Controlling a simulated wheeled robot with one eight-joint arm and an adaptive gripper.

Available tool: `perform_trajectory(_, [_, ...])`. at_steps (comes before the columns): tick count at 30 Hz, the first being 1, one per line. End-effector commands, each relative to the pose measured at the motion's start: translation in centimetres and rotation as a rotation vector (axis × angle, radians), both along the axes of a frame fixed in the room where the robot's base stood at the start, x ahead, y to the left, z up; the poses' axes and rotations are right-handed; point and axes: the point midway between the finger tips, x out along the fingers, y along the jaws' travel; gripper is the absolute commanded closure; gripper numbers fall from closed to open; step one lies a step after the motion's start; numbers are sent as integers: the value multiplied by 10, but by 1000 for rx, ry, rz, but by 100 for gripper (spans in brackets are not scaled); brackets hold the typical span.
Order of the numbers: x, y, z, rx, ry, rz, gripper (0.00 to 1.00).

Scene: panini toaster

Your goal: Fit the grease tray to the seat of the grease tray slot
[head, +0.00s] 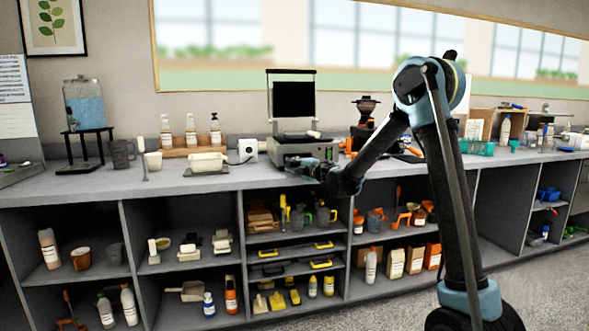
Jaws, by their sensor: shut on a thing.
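The panini toaster (285,148) stands on the counter at the centre of the head view, its dark upper plate (294,99) raised upright. My gripper (302,166) is low at the toaster's front, near the counter's front edge, with my arm reaching in from the right. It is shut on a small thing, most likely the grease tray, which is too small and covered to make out. The grease tray slot and its seat are hidden behind my gripper. I cannot tell whether the tray touches the slot.
A white tub (207,162) on a grey board and a white box (247,150) stand left of the toaster. An orange and black machine (364,125) stands close on its right, behind my arm. Open shelves filled with kitchen items run below the counter.

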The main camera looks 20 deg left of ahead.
Motion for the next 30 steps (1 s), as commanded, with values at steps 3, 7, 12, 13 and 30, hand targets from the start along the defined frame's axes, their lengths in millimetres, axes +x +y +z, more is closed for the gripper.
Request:
perform_trajectory(3, [3,2,0,0,0,0,100])
perform_trajectory(7, [6,4,0,0,0,0,100])
perform_trajectory(12, [10,6,0,0,0,0,100])
perform_trajectory(13, [11,7,0,0,0,0,100])
perform_trajectory(30, [25,15,0,0,0,0,100])
